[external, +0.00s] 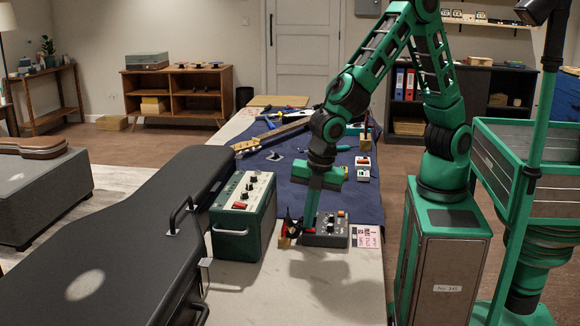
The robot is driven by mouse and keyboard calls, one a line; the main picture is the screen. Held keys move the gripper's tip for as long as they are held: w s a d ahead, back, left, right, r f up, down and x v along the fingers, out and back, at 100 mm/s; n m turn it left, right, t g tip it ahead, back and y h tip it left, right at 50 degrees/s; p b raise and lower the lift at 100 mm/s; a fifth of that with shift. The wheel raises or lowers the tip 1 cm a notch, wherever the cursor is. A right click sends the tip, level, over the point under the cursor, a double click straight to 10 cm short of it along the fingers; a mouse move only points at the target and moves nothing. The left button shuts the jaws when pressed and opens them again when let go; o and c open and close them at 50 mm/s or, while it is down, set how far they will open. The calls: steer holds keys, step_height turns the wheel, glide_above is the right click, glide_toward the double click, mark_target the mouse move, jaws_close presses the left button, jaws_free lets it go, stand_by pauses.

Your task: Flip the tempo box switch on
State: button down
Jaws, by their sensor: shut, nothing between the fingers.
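A small dark grey box (326,237) with knobs on its top stands on the pale bench, below and beside my gripper. A larger green box (244,240) with a cream top, several dark knobs, a red part and a handle stands to its left. I cannot read a name on either, so which is the tempo box is unclear. My gripper (309,226) points down, shut and empty, with its tips at the grey box's left part. Contact cannot be told. The switch cannot be made out; the fingers may hide it.
A small dark and red item (290,229) sits left of the grey box. A pink printed card (367,236) lies right of it. A black guitar case (110,235) borders the bench on the left. Tools and a guitar neck lie on the blue mat (290,186) behind. The front bench is clear.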

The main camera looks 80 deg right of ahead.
mark_target(313, 229)
stand_by(0.3)
steer(key=shift+w+f+g, duration=0.25)
steer(key=shift+f+g, duration=0.2)
steer(key=shift+g, duration=0.35)
steer(key=shift+s+f, duration=0.1)
steer(key=shift+s, duration=1.15)
step_height(313, 229, up, 15)
steer(key=shift+w, duration=0.45)
steer(key=shift+f, duration=0.1)
